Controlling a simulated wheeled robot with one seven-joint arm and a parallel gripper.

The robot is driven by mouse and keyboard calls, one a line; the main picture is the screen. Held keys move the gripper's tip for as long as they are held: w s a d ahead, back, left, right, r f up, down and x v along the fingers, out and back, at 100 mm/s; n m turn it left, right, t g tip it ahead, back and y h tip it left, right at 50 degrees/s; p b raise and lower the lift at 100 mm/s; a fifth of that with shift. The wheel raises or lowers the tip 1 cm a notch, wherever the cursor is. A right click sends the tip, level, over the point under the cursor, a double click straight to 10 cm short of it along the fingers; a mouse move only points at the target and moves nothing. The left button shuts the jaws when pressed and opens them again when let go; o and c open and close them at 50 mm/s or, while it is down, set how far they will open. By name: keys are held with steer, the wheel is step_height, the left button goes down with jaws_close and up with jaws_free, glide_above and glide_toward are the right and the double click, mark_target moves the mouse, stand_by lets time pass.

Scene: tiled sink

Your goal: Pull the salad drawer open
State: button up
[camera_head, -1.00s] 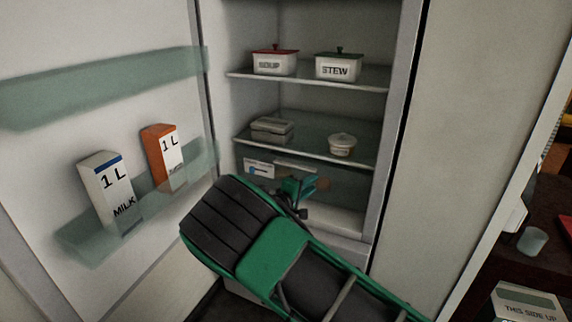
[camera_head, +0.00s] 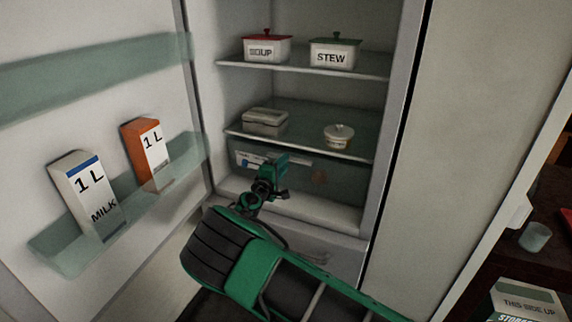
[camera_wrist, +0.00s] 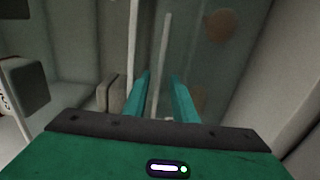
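The salad drawer (camera_head: 338,180) is a translucent grey-green box under the lowest glass shelf of the open fridge. It looks shut. A pale handle bar (camera_head: 300,162) runs along its upper front, partly hidden by my gripper (camera_head: 280,165). In the wrist view, my gripper (camera_wrist: 160,78) has its two teal fingers apart. A thin pale bar (camera_wrist: 163,50), which looks like the handle, shows in the gap between them. I cannot tell whether the fingers touch it. A round brown shape (camera_wrist: 217,25) shows dimly through the drawer front.
The fridge door (camera_head: 110,100) stands open at the left, with a milk carton (camera_head: 85,195) and an orange carton (camera_head: 147,152) in its rack. Soup (camera_head: 266,49) and stew (camera_head: 333,55) pots stand on the upper shelf. Two lidded dishes stand above the drawer. A fridge wall edge (camera_head: 388,130) borders the right.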

steer(key=shift+x, duration=0.8)
steer(key=shift+c, duration=0.6)
jaws_close()
steer(key=shift+s+f, duration=0.1)
steer(key=shift+f, duration=0.05)
